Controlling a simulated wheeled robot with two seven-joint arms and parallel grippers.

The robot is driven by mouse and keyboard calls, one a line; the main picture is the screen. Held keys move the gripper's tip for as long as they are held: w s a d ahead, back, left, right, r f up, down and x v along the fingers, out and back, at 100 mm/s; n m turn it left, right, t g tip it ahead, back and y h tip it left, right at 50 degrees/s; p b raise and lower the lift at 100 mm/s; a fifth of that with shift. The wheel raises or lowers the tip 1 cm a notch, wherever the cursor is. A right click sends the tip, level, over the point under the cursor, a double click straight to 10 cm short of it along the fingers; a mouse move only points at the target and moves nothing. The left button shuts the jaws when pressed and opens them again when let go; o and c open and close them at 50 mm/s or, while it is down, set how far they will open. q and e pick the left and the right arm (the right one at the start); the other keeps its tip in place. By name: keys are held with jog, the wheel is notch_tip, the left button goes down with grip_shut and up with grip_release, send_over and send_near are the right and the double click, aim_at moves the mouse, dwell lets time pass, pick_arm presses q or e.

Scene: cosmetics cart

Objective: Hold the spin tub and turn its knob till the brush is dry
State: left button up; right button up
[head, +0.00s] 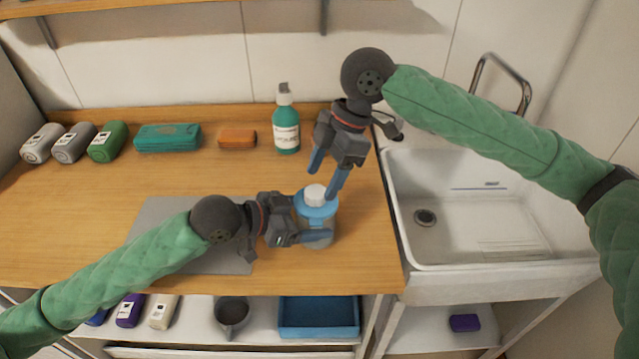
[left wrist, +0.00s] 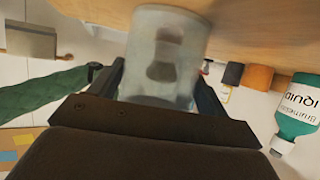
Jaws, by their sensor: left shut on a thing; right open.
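The spin tub (head: 317,224) stands on the wooden counter near its front right, a clear tub with a blue lid and a white knob (head: 315,193) on top. In the left wrist view the tub (left wrist: 184,75) is cloudy, and a dark shape, perhaps the brush, shows inside. My left gripper (head: 314,222) is shut around the tub's side from the left. My right gripper (head: 325,180) is above the tub, pointing down, with its open blue fingers close to the knob. I cannot tell whether they touch it.
A green pump bottle (head: 286,126) stands behind the tub. An orange block (head: 237,138), a teal case (head: 167,138) and several small bottles (head: 107,142) line the back. A grey mat (head: 165,211) lies under my left arm. The sink (head: 462,258) is at right.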

aim_at(316, 196)
jog(key=shift+x, duration=1.4)
jog(key=c, duration=1)
jog(key=shift+m, duration=0.3)
